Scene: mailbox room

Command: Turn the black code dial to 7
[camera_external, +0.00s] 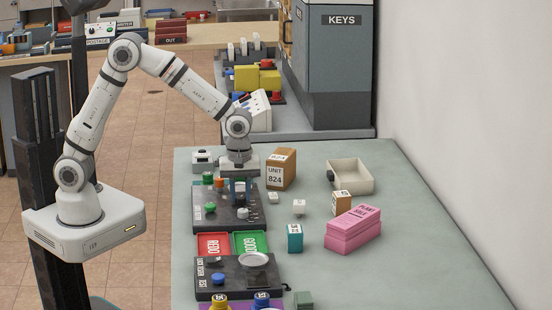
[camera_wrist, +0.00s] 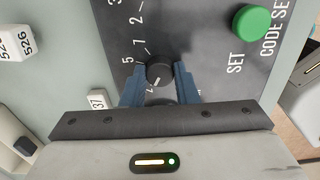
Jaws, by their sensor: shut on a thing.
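The black code dial (camera_wrist: 160,71) is between the blue fingers of my gripper (camera_wrist: 159,77) in the wrist view. The gripper is shut on it, one finger on each side. The numbers 5, 7 and 2 stand on the dark panel (camera_wrist: 185,25) around the dial. A small pale mark shows at the dial's lower edge; I cannot tell for sure which number the dial points to. In the external view my gripper (camera_external: 239,190) points down over the dark panel (camera_external: 228,222), and it hides the dial.
A green button (camera_wrist: 251,22) sits beside the SET lettering. Small white blocks (camera_wrist: 97,99) lie near the panel. A brown UNIT 824 box (camera_external: 281,171) stands close right of my gripper. Red (camera_external: 214,244) and green (camera_external: 250,242) trays lie in front.

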